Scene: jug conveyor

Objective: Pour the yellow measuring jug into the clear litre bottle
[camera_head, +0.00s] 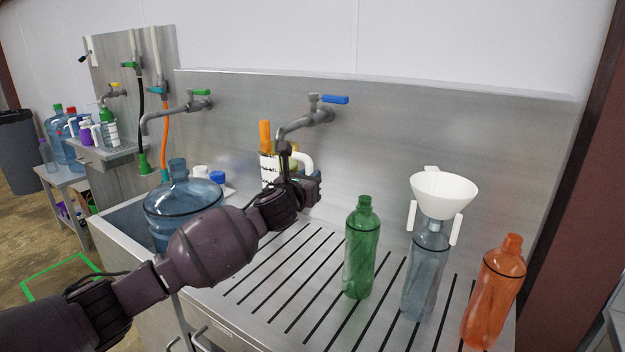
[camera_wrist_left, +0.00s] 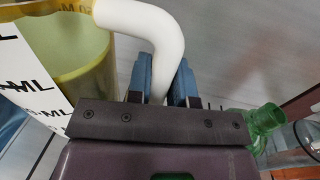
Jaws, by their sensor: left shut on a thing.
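The yellow measuring jug (camera_head: 268,172) with a white label and white handle is at the back of the drainboard, below the blue-handled tap. It looks upright; I cannot tell whether it touches the surface. My left gripper (camera_head: 300,182) is shut on its handle, and partly hides it. In the left wrist view the white handle (camera_wrist_left: 150,28) runs between the blue fingers (camera_wrist_left: 163,78), with the jug's yellow wall (camera_wrist_left: 85,60) to the left. The clear litre bottle (camera_head: 424,285) stands upright on the drainboard, with a white funnel (camera_head: 443,195) in its neck. My right gripper is out of view.
A green bottle (camera_head: 361,250) stands between the jug and the clear bottle; an orange bottle (camera_head: 493,290) stands to its right. The blue-handled tap (camera_head: 308,120) hangs over the jug. A big blue water jug (camera_head: 180,205) is in the sink at left. The front drainboard is bare.

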